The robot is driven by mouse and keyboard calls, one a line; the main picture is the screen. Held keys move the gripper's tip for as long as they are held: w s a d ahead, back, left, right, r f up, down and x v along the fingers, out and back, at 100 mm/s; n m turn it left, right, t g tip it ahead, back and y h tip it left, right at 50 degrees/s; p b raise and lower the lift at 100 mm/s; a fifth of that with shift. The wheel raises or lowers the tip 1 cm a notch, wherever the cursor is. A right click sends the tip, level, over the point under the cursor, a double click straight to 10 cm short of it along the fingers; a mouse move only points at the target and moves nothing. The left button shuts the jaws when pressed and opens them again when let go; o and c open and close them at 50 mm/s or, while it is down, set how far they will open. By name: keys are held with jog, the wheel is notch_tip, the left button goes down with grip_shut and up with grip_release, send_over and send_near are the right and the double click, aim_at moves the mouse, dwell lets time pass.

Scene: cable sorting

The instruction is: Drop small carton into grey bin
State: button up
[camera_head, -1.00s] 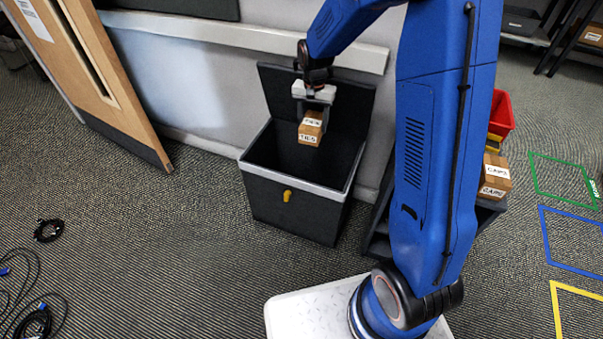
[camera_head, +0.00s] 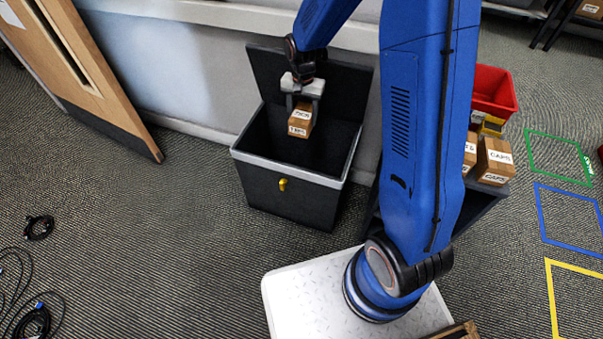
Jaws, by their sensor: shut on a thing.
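The small carton (camera_head: 301,121) is a brown box with white labels. My gripper (camera_head: 303,100) is shut on it and holds it over the open mouth of the grey bin (camera_head: 286,200). The bin is dark grey with a light rim, a yellow latch on its front and its lid (camera_head: 352,85) raised against the wall. The bin's inside is dark, and I cannot make out anything in it. The carton appears apart from the bin walls.
More brown cartons (camera_head: 495,160) and a red tray (camera_head: 494,90) stand on a dark shelf to the right, partly behind my arm. Cables (camera_head: 38,228) lie on the floor at left. Green, blue and yellow taped outlines mark the floor at right. A wooden door (camera_head: 95,75) stands at upper left.

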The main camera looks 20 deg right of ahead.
jog(key=shift+f, duration=0.45)
jog(key=o, duration=1.2)
notch_tip(320, 180, up, 17)
jog(key=shift+r, duration=0.2)
